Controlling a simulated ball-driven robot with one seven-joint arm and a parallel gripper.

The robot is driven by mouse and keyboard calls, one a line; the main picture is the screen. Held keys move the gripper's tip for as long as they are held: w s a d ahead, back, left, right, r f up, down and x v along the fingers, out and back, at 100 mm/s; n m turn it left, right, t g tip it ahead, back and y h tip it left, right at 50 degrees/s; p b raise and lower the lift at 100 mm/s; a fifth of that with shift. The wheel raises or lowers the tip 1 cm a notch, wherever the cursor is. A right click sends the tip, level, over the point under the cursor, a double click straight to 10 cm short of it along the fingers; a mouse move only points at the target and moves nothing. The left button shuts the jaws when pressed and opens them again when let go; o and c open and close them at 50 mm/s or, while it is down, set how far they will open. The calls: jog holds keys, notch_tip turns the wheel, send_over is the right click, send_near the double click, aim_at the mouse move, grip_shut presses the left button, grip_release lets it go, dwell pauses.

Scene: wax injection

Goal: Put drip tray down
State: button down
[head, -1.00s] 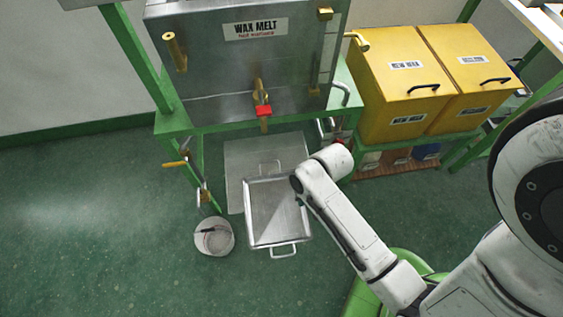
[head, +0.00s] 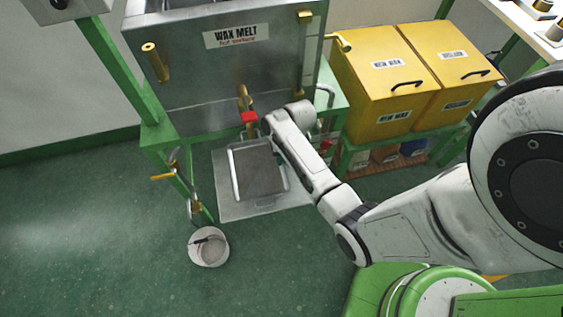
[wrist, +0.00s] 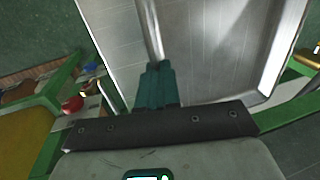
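The drip tray (head: 258,172) is a shallow grey metal tray with a rounded rim. In the head view it appears over the pale floor plate (head: 230,211), in front of and below the wax melt tank. I cannot tell whether it touches the plate or hangs just above it. In the wrist view the tray (wrist: 215,45) fills the upper middle. My gripper (wrist: 156,75) has its teal fingers close together on a metal bar at the tray's edge. In the head view my arm mostly hides the gripper.
The wax melt tank (head: 200,85) has a red-handled tap (head: 249,117) above the tray. A white bucket (head: 208,248) stands at the front left by the green stand leg. Yellow bins (head: 385,80) stand at the right. The floor at left is clear.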

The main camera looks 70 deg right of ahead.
notch_tip(320, 180, down, 4)
jog(key=shift+r+b, duration=0.25)
jog(key=shift+b, duration=0.05)
jog(key=shift+w+d+f, duration=0.2)
jog(key=shift+w+d, duration=0.05)
jog(key=shift+d, duration=0.05)
jog(key=c, duration=1.4)
grip_release()
jog(key=shift+f, duration=0.1)
jog(key=shift+o, duration=0.2)
